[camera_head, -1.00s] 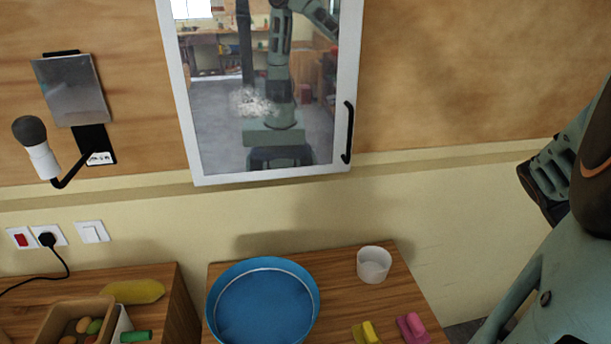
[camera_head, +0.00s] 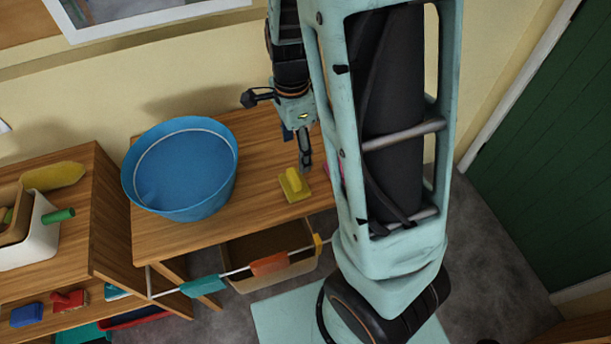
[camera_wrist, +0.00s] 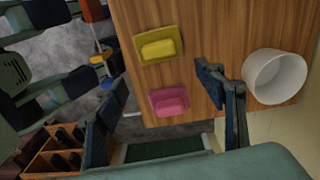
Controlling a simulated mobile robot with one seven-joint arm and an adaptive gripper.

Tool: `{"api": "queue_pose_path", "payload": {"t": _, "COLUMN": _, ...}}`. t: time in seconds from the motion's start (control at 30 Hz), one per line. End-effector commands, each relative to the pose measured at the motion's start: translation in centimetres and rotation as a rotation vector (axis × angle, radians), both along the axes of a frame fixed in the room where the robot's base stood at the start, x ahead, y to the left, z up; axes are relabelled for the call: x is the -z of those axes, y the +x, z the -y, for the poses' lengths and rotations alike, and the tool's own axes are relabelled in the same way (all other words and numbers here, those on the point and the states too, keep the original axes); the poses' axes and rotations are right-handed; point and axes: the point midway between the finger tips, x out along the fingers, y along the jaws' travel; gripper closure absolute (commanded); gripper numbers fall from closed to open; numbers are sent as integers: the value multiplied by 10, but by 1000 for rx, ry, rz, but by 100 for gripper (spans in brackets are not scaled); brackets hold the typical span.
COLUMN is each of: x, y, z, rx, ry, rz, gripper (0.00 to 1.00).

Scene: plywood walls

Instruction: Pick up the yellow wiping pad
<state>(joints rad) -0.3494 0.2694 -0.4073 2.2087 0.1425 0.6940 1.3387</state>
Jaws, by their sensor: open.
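The yellow wiping pad (camera_head: 294,185) lies on the wooden table near its front right edge, a raised yellow block on a flat olive-yellow base. In the wrist view the yellow pad (camera_wrist: 158,47) is above centre, beyond my fingertips. My gripper (camera_head: 299,150) is above the table, just behind and close to the pad in the head view. In the wrist view my gripper (camera_wrist: 160,83) is open, its fingers spread wide left and right, with nothing held.
A pink pad (camera_wrist: 168,101) lies beside the yellow one; my arm mostly hides it in the head view. A white cup (camera_wrist: 275,78) stands right of my fingers. A large blue basin (camera_head: 182,168) fills the table's left.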

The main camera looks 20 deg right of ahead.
Motion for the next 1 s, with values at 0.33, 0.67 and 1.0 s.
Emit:
{"api": "queue_pose_path", "payload": {"t": 0.33, "x": 46, "y": 1, "z": -11, "rx": 9, "ry": 14, "rz": 1, "gripper": 36}}
{"api": "queue_pose_path", "payload": {"t": 0.67, "x": 75, "y": 0, "z": -11, "rx": 10, "ry": 14, "rz": 1, "gripper": 36}}
{"api": "queue_pose_path", "payload": {"t": 1.0, "x": 112, "y": -1, "z": -11, "rx": 7, "ry": 14, "rz": 4, "gripper": 36}}
